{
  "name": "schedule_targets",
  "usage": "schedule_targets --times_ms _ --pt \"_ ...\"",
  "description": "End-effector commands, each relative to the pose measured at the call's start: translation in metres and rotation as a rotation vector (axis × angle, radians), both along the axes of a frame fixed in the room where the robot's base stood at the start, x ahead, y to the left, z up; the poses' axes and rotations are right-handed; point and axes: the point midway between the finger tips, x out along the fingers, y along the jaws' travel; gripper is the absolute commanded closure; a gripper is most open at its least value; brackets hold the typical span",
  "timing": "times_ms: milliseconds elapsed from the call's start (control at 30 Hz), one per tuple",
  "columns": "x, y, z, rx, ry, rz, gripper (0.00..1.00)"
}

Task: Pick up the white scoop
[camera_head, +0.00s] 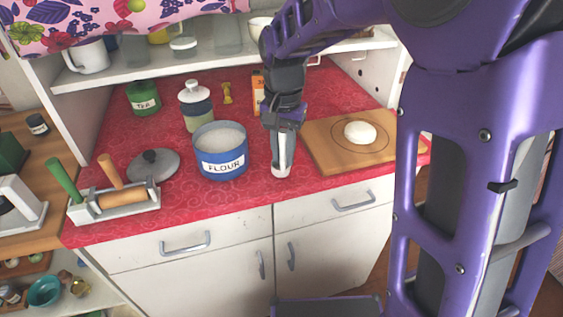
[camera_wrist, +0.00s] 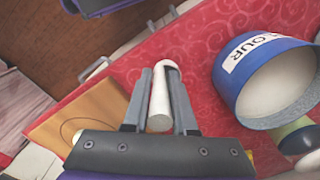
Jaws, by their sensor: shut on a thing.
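The white scoop (camera_head: 281,171) is between the fingers of my gripper (camera_head: 283,145), near the front edge of the red counter. Its lower end shows in the head view; the rest is mostly covered by the fingers. In the wrist view the white scoop (camera_wrist: 159,98) shows as a pale rounded shape running along between both fingers of my gripper (camera_wrist: 161,80), which is shut on it. I cannot tell whether its end touches the counter.
The blue flour canister (camera_head: 222,172), open and full of white flour, stands close left of my gripper. A wooden board (camera_head: 325,153) with white dough (camera_head: 360,132) lies to the right. A grey lid (camera_head: 153,166) and a rolling pin holder (camera_head: 117,203) are further left. A shelf (camera_head: 120,80) hangs behind.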

Motion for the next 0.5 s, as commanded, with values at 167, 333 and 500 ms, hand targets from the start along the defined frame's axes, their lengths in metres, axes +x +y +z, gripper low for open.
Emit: schedule_targets --times_ms 167,333,500 --pt "0.001 0.000 0.006 0.000 -0.002 0.000 1.00" --pt "0.001 0.000 0.035 0.001 -0.005 0.000 1.00" --pt "0.001 0.000 0.070 0.001 -0.005 0.000 1.00"
